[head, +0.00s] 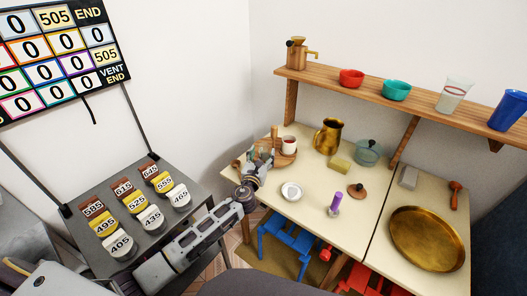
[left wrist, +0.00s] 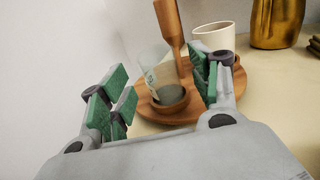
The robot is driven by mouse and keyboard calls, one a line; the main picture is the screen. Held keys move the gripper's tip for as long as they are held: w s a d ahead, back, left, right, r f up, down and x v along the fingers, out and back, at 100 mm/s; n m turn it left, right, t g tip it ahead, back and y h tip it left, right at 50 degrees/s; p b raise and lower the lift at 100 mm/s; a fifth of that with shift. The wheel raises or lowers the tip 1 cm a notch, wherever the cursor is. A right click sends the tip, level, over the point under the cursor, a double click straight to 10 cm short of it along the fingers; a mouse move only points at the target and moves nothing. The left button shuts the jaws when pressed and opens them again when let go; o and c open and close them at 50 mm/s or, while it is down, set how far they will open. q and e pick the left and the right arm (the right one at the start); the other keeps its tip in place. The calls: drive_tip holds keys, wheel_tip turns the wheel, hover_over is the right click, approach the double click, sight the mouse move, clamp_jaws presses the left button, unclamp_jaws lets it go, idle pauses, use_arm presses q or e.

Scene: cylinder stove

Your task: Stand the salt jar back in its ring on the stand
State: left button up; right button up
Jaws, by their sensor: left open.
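The round wooden stand (head: 291,157), with its upright post, is at the table's back left; it also shows in the left wrist view (left wrist: 143,106). In the left wrist view a clear glass jar (left wrist: 158,72), apparently the salt jar, leans left with its base at a wooden ring (left wrist: 172,107). I cannot tell whether it is fully seated. A white cup (left wrist: 215,37) stands on the stand behind the post. My left gripper (head: 262,150) is open beside the stand, its fingers (left wrist: 160,88) either side of the jar, with a gap visible left of it. My right gripper is out of view.
A white dish (head: 291,191) and a purple-topped item (head: 334,203) are nearer. A shelf (head: 400,98) runs above; the numbered rack (head: 130,215) is left.

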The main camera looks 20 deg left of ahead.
use_arm(q)
drive_tip(key=s, duration=0.2)
drive_tip(key=shift+s, duration=0.35)
drive_tip(key=shift+s+d, duration=0.1)
drive_tip(key=shift+s, duration=2.3)
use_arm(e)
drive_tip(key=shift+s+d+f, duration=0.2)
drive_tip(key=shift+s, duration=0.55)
